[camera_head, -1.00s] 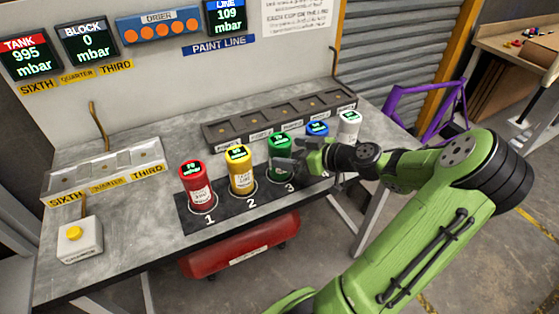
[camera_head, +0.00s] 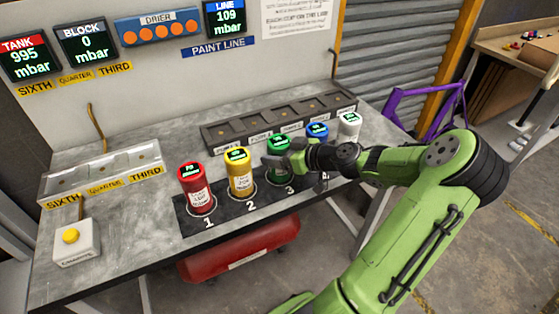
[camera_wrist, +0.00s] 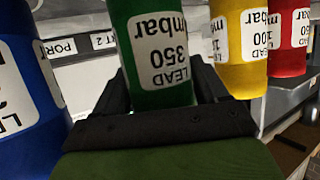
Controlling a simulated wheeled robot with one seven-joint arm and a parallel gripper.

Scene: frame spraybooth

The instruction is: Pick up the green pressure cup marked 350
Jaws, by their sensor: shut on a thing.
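The green pressure cup (camera_head: 279,146) stands at place 3 in the row on the bench, upright, its lower part hidden behind my gripper. In the wrist view the green cup (camera_wrist: 158,50) sits between my fingers, its label reading upside down "LEAD 350 mbar". My gripper (camera_head: 283,160) is shut on the green cup from the right-hand side; it also shows in the wrist view (camera_wrist: 160,100). I cannot tell whether the cup's base is clear of the black strip.
A yellow cup (camera_head: 240,174) and a red cup (camera_head: 196,189) stand to the left. A blue cup (camera_head: 317,132) and a white cup (camera_head: 349,126) stand to the right. Behind is a dark slotted rack (camera_head: 225,138). A button box (camera_head: 76,243) sits front left.

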